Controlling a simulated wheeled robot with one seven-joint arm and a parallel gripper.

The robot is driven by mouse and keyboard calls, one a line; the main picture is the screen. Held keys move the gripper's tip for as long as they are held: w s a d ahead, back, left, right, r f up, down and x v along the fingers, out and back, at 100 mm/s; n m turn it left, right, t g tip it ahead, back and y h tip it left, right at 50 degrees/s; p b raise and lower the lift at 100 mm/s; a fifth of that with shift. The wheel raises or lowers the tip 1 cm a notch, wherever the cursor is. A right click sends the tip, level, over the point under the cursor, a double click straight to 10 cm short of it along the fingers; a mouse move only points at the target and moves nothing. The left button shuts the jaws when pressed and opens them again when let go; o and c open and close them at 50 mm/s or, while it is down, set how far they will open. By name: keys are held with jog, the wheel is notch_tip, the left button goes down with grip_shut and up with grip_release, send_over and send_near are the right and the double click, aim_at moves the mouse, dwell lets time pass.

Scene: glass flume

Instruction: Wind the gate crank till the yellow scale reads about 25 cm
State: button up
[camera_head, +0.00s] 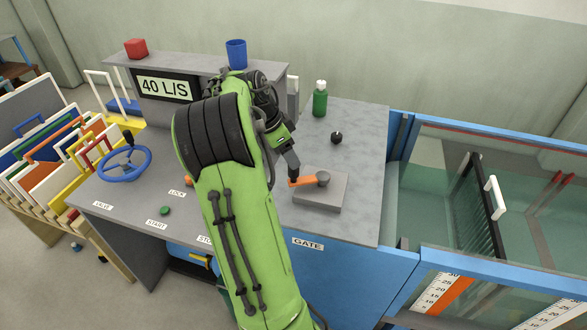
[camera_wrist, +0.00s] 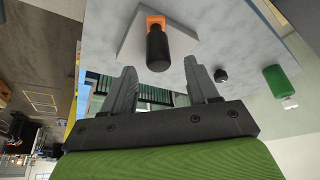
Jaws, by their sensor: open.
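The gate crank (camera_head: 305,182) has an orange arm and a dark hub on a grey block behind the GATE label. Its upright black handle (camera_wrist: 157,48) shows in the wrist view. My gripper (camera_wrist: 159,66) is open, with one finger to each side of the handle's line. The handle lies just beyond the fingertips, and no contact shows. In the head view my arm hides much of the gripper. A scale with an orange strip (camera_head: 443,293) is on the tank's front at lower right, its reading unclear. A second scale (camera_head: 550,317) is cut off by the frame edge.
A green bottle (camera_head: 320,100) and a black knob (camera_head: 336,137) stand behind the crank. A blue handwheel (camera_head: 124,163) and a green button (camera_head: 165,210) are at left. A dark slatted panel (camera_head: 482,210) with a white handle stands in the glass flume.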

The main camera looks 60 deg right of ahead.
jog(key=x, duration=0.6)
jog(key=shift+s, duration=0.1)
grip_shut()
